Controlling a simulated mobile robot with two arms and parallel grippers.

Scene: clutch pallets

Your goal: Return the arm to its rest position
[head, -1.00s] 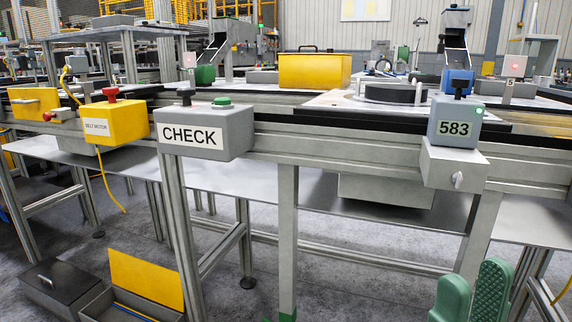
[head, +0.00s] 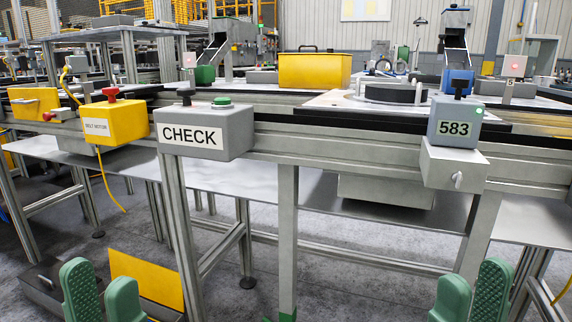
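My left gripper (head: 102,292) shows at the bottom left of the head view, its two green ribbed fingers pointing up. The fingers are apart with nothing seen between them. My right gripper (head: 471,294) shows at the bottom right, also with two green fingers apart and nothing seen between them. Both are low in front of the workbench and touch nothing that I can see. The arms behind them are out of view.
The conveyor bench carries a grey CHECK box (head: 203,130) with a green button, a yellow belt motor box (head: 112,121) and a 583 box (head: 455,127). An open toolbox with a yellow lid (head: 148,281) lies on the floor behind my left gripper.

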